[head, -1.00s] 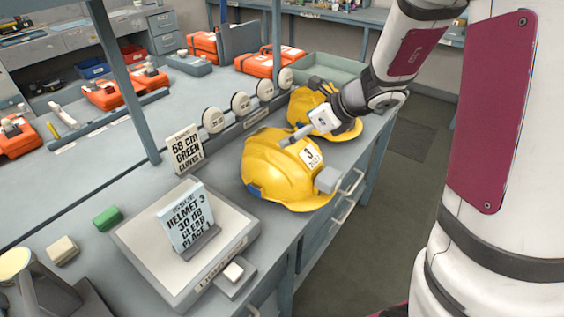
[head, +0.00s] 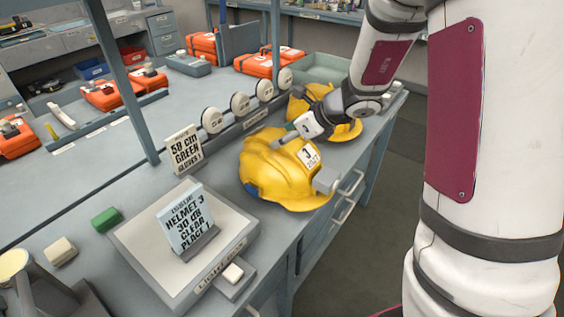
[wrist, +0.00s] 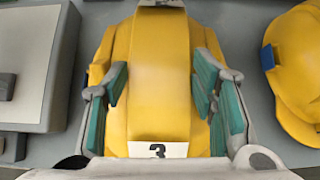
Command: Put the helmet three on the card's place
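The yellow helmet three (head: 272,178), with a "3" label (head: 310,156), rests on the bench near its front edge. It fills the middle of the wrist view (wrist: 160,85). My gripper (wrist: 160,78) is over it with its teal-padded fingers apart, one on each side of the raised ridge. A gap seems to show between pads and ridge; contact is unclear. The light-blue card (head: 187,220), reading "HELMET 3" and "PLACE 1", stands in a grey holder on the light-topped grey box (head: 135,240).
A second yellow helmet (head: 345,130) sits behind my gripper, to the right in the wrist view. A white card (head: 185,150), a green block (head: 107,219) and a beige block (head: 61,251) stand around the box. Round white discs (head: 240,103) line the bench divider.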

